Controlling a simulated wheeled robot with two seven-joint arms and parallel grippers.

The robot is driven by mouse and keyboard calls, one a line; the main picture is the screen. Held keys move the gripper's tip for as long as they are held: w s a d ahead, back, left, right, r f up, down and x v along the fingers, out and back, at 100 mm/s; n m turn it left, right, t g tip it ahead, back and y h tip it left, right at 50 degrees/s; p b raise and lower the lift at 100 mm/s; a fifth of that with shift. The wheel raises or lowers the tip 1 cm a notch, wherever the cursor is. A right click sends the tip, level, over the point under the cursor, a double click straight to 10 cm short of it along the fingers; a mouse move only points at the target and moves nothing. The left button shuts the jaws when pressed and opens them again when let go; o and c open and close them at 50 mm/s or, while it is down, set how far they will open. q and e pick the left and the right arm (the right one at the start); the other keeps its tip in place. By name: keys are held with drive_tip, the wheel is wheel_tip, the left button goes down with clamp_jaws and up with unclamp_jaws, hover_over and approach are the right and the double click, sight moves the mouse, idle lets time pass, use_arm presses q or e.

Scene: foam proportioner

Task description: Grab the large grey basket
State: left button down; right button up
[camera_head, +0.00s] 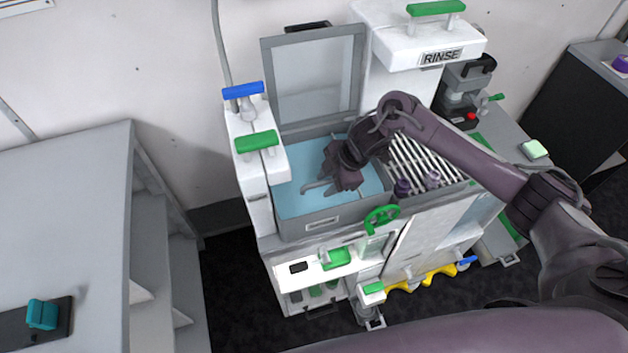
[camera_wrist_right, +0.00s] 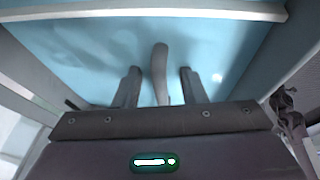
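A grey tub (camera_head: 290,228) with blue liquid inside stands at the centre of the head view, its lid raised behind it. A grey curved piece (camera_head: 316,187) sticks up from the liquid; I cannot tell whether it belongs to the large grey basket, and no basket body shows clearly. My right gripper (camera_head: 333,178) is inside the tub opening, pointing down. In the right wrist view, my right gripper (camera_wrist_right: 159,72) is open, with the curved piece (camera_wrist_right: 160,62) between its fingers and gaps on both sides. My left gripper is not in view.
A slatted rack (camera_head: 420,155) adjoins the tub on the right, with a RINSE unit (camera_head: 430,50) behind. Green and blue handles (camera_head: 256,141) stand on the left edge. A green wheel valve (camera_head: 381,218) is in front. A grey cabinet (camera_head: 65,210) is at left.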

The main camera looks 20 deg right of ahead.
clamp_jaws()
